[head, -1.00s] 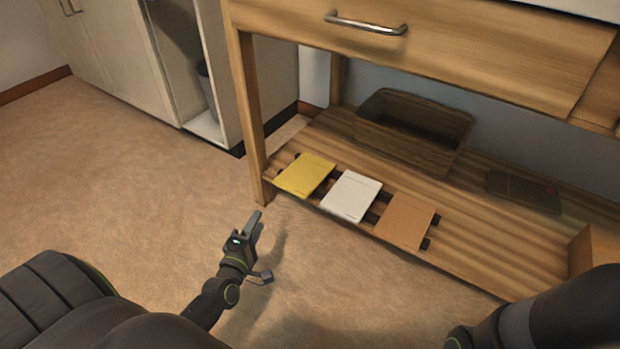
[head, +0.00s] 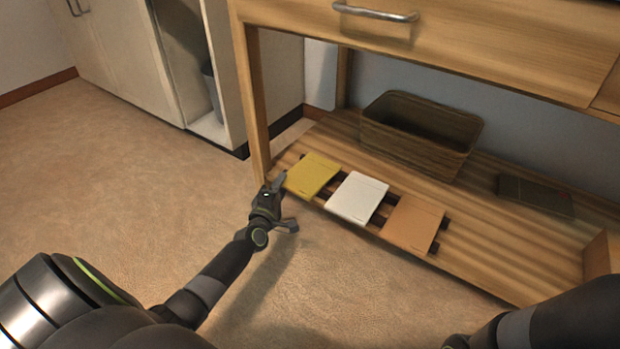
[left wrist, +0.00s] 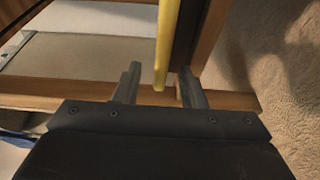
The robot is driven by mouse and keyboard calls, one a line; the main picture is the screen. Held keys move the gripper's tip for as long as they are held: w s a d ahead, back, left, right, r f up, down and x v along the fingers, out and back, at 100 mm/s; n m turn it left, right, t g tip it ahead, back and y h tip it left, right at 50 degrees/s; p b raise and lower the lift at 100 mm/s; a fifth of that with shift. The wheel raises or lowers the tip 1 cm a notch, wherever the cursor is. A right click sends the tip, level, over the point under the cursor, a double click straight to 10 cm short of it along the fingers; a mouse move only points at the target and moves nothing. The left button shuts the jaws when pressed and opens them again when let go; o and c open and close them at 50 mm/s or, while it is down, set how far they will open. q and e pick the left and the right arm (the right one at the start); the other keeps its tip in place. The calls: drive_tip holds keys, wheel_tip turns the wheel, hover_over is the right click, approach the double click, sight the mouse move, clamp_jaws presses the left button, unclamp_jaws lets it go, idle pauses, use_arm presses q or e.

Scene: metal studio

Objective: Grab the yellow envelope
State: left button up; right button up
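The yellow envelope (head: 313,175) lies at the left end of a row of envelopes on the low wooden shelf. My left gripper (head: 284,203) is open at the shelf's front edge, just in front of the yellow envelope's near left corner. In the left wrist view the yellow envelope (left wrist: 167,45) shows edge-on, its near end between the two spread fingers of the left gripper (left wrist: 157,88). I cannot tell whether a finger touches it. My right arm shows at the lower right of the head view, but its gripper is out of view.
A white envelope (head: 357,198) and an orange-brown envelope (head: 412,224) lie to the right on the same dark rack. A woven basket (head: 415,150) and a dark flat item (head: 535,195) sit farther back. A wooden table leg (head: 252,110) stands close left.

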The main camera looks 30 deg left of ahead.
use_arm(q)
drive_tip(key=shift+x, duration=0.9)
clamp_jaws()
